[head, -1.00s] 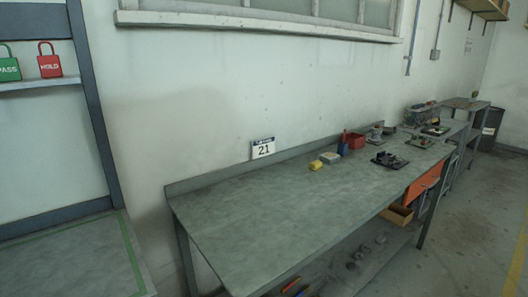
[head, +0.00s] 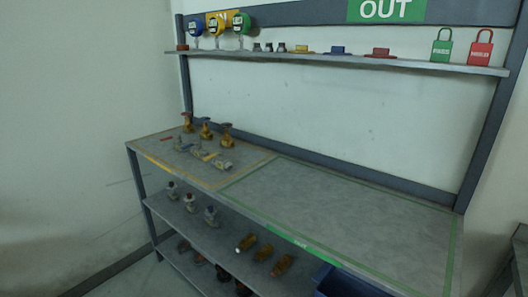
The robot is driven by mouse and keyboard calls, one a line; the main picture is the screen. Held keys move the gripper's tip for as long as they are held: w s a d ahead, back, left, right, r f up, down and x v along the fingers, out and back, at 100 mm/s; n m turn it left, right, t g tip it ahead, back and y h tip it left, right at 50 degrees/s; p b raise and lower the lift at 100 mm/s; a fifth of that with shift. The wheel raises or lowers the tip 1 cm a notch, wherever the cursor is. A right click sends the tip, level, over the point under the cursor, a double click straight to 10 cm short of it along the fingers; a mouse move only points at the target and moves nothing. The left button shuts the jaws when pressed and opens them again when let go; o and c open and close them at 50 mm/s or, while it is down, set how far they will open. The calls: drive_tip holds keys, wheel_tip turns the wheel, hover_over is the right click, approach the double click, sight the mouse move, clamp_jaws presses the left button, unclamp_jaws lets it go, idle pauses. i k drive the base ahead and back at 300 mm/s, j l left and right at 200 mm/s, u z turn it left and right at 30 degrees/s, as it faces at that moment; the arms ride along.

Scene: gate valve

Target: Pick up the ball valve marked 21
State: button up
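No number 21 is readable on any valve, so I cannot tell which is the ball valve marked 21. In the head view, several brass valves with reddish handwheels (head: 206,128) stand at the back of the bench's yellow-outlined left area (head: 238,178). Several silver-grey valves (head: 222,164) lie in front of them. On the shelf below are small grey valves (head: 211,215) with coloured tops and brass-coloured fittings (head: 264,251). My gripper is not in view.
The green-outlined right half of the bench (head: 340,205) is bare. Above, a shelf (head: 350,61) holds gauges (head: 218,25), small parts, a green padlock (head: 442,47) and a red padlock (head: 480,47). A blue bin (head: 345,283) stands at the lower front. Another grey surface (head: 521,255) edges in at right.

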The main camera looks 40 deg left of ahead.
sight(177, 144)
drive_tip(key=u, duration=1.5)
